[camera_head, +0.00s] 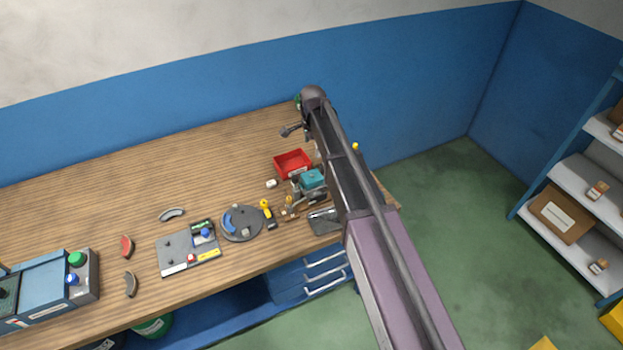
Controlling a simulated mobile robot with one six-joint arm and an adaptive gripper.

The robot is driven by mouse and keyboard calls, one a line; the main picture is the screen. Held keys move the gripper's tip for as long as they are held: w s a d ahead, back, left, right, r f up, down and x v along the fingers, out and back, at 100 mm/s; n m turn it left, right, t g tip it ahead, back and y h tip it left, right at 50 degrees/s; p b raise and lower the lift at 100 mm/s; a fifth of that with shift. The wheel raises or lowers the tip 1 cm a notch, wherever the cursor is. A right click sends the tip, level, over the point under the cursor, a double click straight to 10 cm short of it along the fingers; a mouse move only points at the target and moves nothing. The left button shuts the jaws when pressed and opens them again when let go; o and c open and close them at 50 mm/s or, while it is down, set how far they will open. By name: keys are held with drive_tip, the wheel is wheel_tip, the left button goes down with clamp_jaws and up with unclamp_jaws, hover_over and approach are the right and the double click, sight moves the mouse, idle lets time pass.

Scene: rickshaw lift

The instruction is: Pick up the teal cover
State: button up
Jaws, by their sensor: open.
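The teal cover (313,178) is a small blocky piece at the right part of the workbench. It sits on or among a dark grey fixture, just left of my arm. My arm hides part of the area to its right. My gripper (288,131) is small and dark in this view, at the far end of my arm. It is open and appears empty. It shows above and slightly left of the teal cover in the picture, clearly apart from it.
A red bin (292,163) stands just behind the cover. A yellow-handled tool (267,213), a round grey disc (241,223) and a grey panel (188,248) lie to the left. Bare wooden bench (120,200) lies further left. A blue wall rises behind.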

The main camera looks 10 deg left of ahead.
sight(312, 176)
wheel_tip(312, 176, down, 9)
drive_tip(key=b, duration=0.8)
drive_tip(key=shift+r+b, duration=0.2)
drive_tip(key=shift+b, duration=0.1)
drive_tip(key=shift+f, duration=0.1)
idle(0.3)
drive_tip(key=shift+s+f+b, duration=0.15)
drive_tip(key=shift+f+b, duration=2.35)
drive_tip(key=shift+b, duration=0.1)
drive_tip(key=c, duration=1)
